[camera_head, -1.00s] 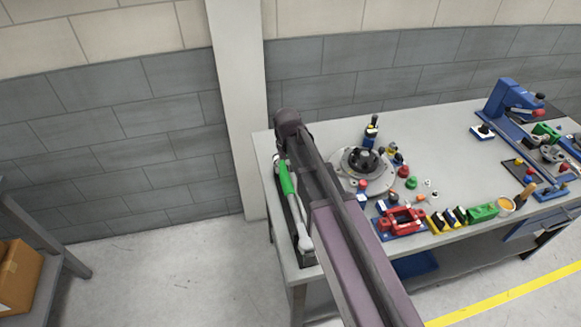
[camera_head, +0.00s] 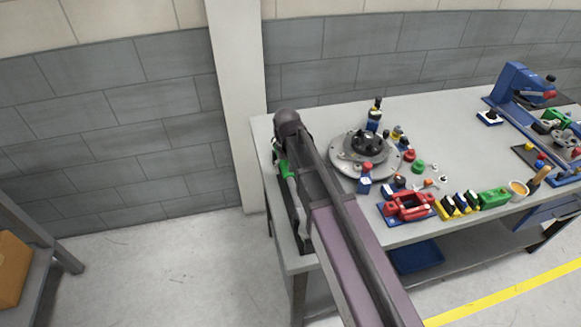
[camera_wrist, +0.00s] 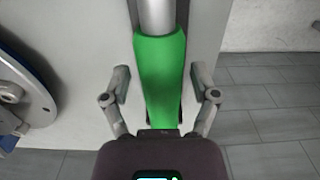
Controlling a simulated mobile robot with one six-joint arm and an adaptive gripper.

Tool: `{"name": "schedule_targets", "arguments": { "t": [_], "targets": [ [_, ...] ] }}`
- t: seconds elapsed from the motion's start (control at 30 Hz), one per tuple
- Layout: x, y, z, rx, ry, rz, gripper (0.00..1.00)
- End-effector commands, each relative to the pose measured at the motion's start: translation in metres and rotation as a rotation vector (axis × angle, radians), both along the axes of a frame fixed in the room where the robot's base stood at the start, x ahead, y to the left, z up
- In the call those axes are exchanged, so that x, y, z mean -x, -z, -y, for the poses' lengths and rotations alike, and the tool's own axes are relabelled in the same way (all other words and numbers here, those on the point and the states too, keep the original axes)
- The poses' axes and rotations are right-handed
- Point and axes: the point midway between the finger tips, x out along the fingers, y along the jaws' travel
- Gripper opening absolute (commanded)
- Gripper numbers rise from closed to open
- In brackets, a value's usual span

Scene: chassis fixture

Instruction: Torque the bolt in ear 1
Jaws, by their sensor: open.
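The torque wrench, with a green grip and a silver shaft, lies along the left end of the bench, partly covered by my arm in the head view (camera_head: 292,195). In the wrist view its green handle (camera_wrist: 160,75) runs between the two fingers of my gripper (camera_wrist: 161,88). The fingers are open, one on each side of the handle, with gaps showing. In the head view my gripper is hidden by my own arm. The chassis fixture, a round grey plate (camera_head: 345,178) with a dark hub (camera_head: 367,144), stands right of my arm. Ear 1 and its bolt cannot be told apart.
A black tray (camera_head: 306,250) lies under the wrench at the bench edge. A blue press (camera_head: 516,85) stands at the back right.

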Motion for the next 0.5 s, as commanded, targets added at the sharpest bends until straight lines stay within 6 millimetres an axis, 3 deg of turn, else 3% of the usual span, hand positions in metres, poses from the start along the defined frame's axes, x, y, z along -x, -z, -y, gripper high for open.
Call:
{"name": "schedule_targets", "arguments": {
  "t": [0.13,0.5],
  "targets": [
    [0.0001,0.0086,-0.0003,0.000,0.000,0.000,0.77],
    [0.0002,0.0095,-0.0007,0.000,-0.001,0.000,0.77]
  ]
}}
